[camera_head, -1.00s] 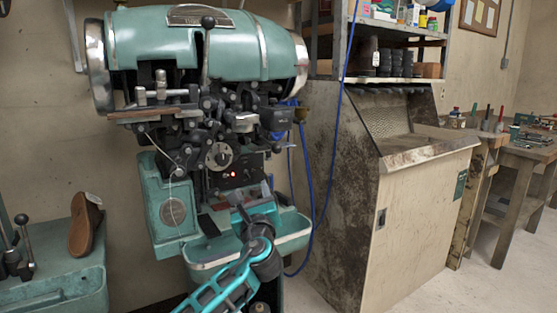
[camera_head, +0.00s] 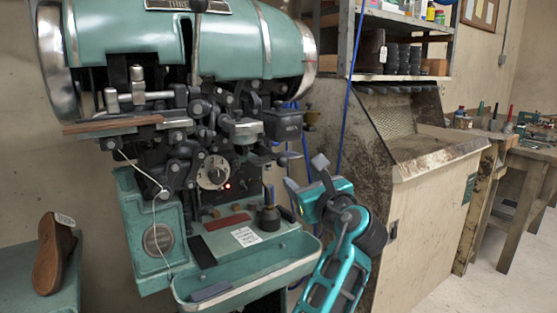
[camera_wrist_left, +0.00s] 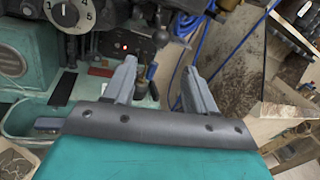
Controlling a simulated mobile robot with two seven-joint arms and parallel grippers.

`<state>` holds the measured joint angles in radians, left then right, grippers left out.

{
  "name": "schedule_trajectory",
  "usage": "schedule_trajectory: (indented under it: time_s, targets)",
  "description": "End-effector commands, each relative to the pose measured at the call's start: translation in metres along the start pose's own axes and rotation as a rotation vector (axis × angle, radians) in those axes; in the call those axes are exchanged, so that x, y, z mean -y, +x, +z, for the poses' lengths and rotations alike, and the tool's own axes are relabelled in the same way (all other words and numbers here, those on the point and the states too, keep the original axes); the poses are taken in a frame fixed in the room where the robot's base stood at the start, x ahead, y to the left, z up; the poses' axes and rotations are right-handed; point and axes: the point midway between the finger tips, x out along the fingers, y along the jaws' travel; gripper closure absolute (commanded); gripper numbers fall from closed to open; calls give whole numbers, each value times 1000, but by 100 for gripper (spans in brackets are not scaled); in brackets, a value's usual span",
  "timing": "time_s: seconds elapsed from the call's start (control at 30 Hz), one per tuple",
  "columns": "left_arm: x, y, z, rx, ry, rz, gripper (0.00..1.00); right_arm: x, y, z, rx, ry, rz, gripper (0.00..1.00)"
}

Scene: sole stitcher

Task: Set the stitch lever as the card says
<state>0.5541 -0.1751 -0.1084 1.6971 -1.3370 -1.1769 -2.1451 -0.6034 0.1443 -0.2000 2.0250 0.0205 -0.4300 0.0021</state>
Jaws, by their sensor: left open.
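The green stitching machine (camera_head: 155,40) fills the left of the head view. A small white card (camera_head: 245,237) with unreadable print lies on its ledge. A dial with a pale face (camera_head: 213,172) sits on the front and also shows in the wrist view (camera_wrist_left: 68,14). A short lever with a dark ball knob (camera_head: 283,160) sticks out right of the dial; I cannot tell for sure that it is the stitch lever. My left gripper (camera_head: 305,174) is open and empty, right of the ledge, apart from the lever. Its two fingers (camera_wrist_left: 159,76) show in the wrist view.
A green trough (camera_head: 250,277) runs below the ledge. A dark-topped small container (camera_head: 269,216) and a red block (camera_head: 226,222) stand on the ledge. A blue hose (camera_head: 345,100) hangs behind my gripper. A worn cabinet (camera_head: 430,215) stands at right, a brown shoe (camera_head: 52,255) at left.

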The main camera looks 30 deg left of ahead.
Motion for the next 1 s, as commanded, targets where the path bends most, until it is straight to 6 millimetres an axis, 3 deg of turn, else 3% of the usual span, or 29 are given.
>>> schedule_trajectory:
  time_s: [0.17, 0.7, 1.0]
  targets:
    - [0, 13, 0, -1, -1, 1, 44, -1, 0, 2, 1, -5, 0, 0]
    - [0, 113, -1, -1, -1, 1, 44, 2, 5, 6, 4, -7, -11, 0]
    - [0, 129, -1, -2, -3, -1, 44, 4, 7, -3, -14, -2, -14, 0]
